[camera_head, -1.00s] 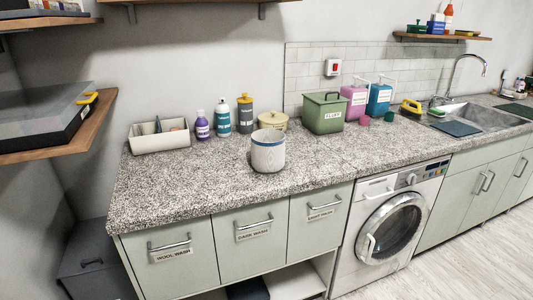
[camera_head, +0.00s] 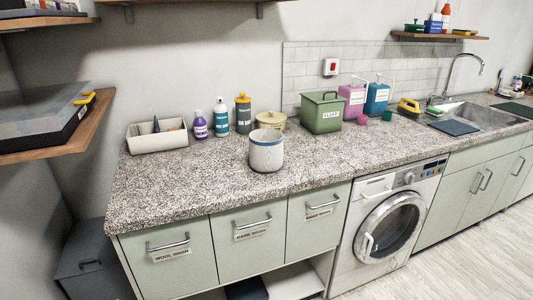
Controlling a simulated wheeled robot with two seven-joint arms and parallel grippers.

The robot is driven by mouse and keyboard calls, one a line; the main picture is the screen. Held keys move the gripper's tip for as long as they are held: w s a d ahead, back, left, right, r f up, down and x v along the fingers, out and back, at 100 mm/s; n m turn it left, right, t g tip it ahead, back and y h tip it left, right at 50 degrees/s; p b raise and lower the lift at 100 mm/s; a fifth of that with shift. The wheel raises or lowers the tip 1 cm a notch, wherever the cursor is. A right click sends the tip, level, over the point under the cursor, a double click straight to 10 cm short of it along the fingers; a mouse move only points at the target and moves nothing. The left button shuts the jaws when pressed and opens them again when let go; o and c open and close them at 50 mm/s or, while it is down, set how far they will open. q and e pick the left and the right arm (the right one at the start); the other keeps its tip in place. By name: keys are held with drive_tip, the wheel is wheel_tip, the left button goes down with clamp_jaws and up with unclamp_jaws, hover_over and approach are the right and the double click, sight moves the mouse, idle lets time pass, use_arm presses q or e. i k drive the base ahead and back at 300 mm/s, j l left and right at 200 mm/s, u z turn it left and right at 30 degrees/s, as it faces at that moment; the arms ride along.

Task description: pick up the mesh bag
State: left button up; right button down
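No thing in view is clearly a mesh bag. A whitish, round, upright thing with a blue band near its rim (camera_head: 266,152) stands near the middle of the speckled counter (camera_head: 190,185). I cannot tell whether it is the mesh bag or a basket. Neither of my grippers is in view, and nothing touches this thing.
A white tray (camera_head: 157,142), several bottles, a cream lidded pot (camera_head: 270,120) and a green FLUFF bin (camera_head: 322,114) stand along the back. Pink (camera_head: 352,99) and blue (camera_head: 376,99) dispensers are farther right. The counter's front left is clear. A wooden shelf (camera_head: 75,130) juts in at left.

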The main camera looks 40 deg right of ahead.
sight(265, 145)
drive_tip(key=i+l+z, duration=0.15)
drive_tip(key=l+z, duration=0.15)
drive_tip(key=l, duration=0.15)
drive_tip(key=i+l+z, duration=0.25)
drive_tip(key=l, duration=0.2)
drive_tip(key=i+l+z, duration=0.15)
drive_tip(key=l+z, duration=0.15)
drive_tip(key=l, duration=0.1)
